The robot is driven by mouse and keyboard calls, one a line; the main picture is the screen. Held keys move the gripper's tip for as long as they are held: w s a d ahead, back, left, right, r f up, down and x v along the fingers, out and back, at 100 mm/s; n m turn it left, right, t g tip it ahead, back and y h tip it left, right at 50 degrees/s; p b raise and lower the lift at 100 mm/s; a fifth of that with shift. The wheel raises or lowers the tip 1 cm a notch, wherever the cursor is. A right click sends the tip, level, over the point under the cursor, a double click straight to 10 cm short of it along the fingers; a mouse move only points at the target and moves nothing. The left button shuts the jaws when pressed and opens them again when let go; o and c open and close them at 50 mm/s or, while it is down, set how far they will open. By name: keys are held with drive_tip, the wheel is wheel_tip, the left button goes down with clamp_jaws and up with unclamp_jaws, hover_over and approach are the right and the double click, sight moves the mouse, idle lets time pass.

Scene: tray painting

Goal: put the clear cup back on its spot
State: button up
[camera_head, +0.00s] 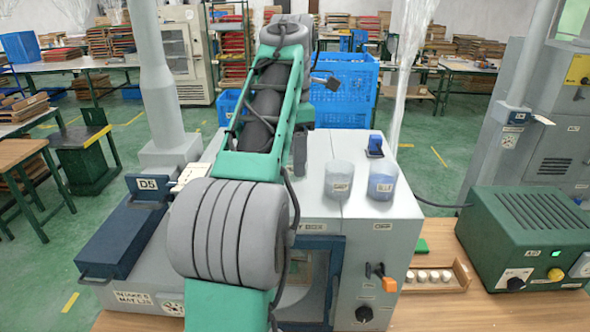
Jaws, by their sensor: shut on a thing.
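Two translucent cups stand upright on top of the grey machine. The left one is a pale, greyish clear cup (340,177) with a small label I cannot read for sure. Close to its right is a bluish cup (382,180) whose label seems to read BLUE. My green and grey arm rises through the middle of the view, left of both cups, and hides part of the machine top. I see no fingers on either cup.
The grey machine (375,262) has an orange-handled switch (381,278) on its front. A wooden rack (437,277) with several small white pieces and a green box (524,238) stand to its right. A blue box (132,235) lies left. Blue crates (345,95) stand behind.

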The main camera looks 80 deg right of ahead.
drive_tip(key=f, duration=0.2)
drive_tip(key=d+f, duration=0.1)
drive_tip(key=f, duration=0.1)
drive_tip(key=shift+s+f+p, duration=0.1)
drive_tip(key=shift+f+p, duration=0.15)
drive_tip(key=shift+p, duration=0.05)
drive_tip(key=shift+d, duration=0.15)
drive_tip(key=shift+f, duration=0.2)
drive_tip(key=o, duration=1.7)
